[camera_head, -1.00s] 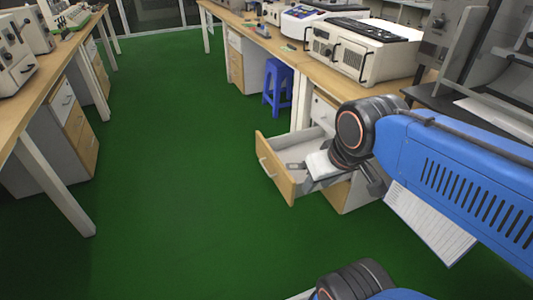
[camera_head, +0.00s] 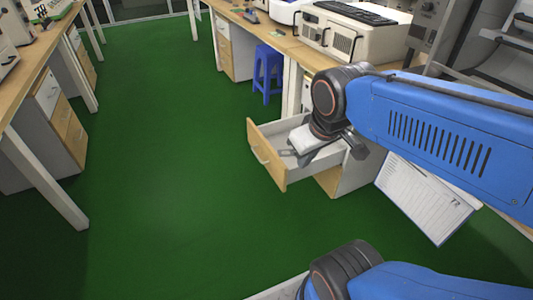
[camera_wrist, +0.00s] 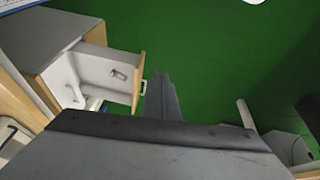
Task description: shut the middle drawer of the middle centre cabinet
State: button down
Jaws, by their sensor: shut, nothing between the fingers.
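The pulled-out drawer has a light wood front (camera_head: 265,155) with a pale handle and white-grey sides. It juts from a white cabinet (camera_head: 352,172) under the right-hand bench in the head view. In the wrist view its wood front (camera_wrist: 138,82) and handle show left of the fingers. My gripper (camera_head: 291,153) overlaps the drawer's inside in the head view. In the wrist view the shut, empty gripper (camera_wrist: 160,78) appears just outside the front, close to the handle. I cannot tell whether it touches. My arm hides part of the cabinet.
A blue stool (camera_head: 268,73) stands beyond the drawer, under the bench. A left bench with white and wood drawers (camera_head: 68,130) runs along the other side. Green floor (camera_head: 170,170) between the benches is clear. A white instrument (camera_head: 355,35) sits on the right bench.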

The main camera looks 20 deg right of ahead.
aim_at(269, 153)
jog(key=w+f+n+g+h, duration=0.1)
jog(key=w+f+n, duration=0.25)
jog(key=w, duration=0.55)
jog(key=w+f+n+g+h, duration=0.1)
jog(key=w+f+n, duration=0.1)
jog(key=w+n, duration=0.5)
jog(key=w+a+f+n+g+h, duration=0.25)
jog(key=w+f+n, duration=0.35)
jog(key=w+f, duration=0.9)
jog(key=shift+n+t+y, duration=0.25)
jog(key=shift+n, duration=0.1)
jog(key=shift+w+d+f, duration=0.4)
jog(key=shift+d+f, duration=0.8)
jog(key=shift+f, duration=0.05)
jog(key=shift+w+d+f, duration=0.45)
jog(key=shift+d+f, duration=0.7)
jog(key=shift+f, duration=0.15)
jog(key=shift+w+d+f, duration=0.4)
jog(key=shift+d+f, duration=0.8)
jog(key=shift+f, duration=0.05)
jog(key=shift+d, duration=0.1)
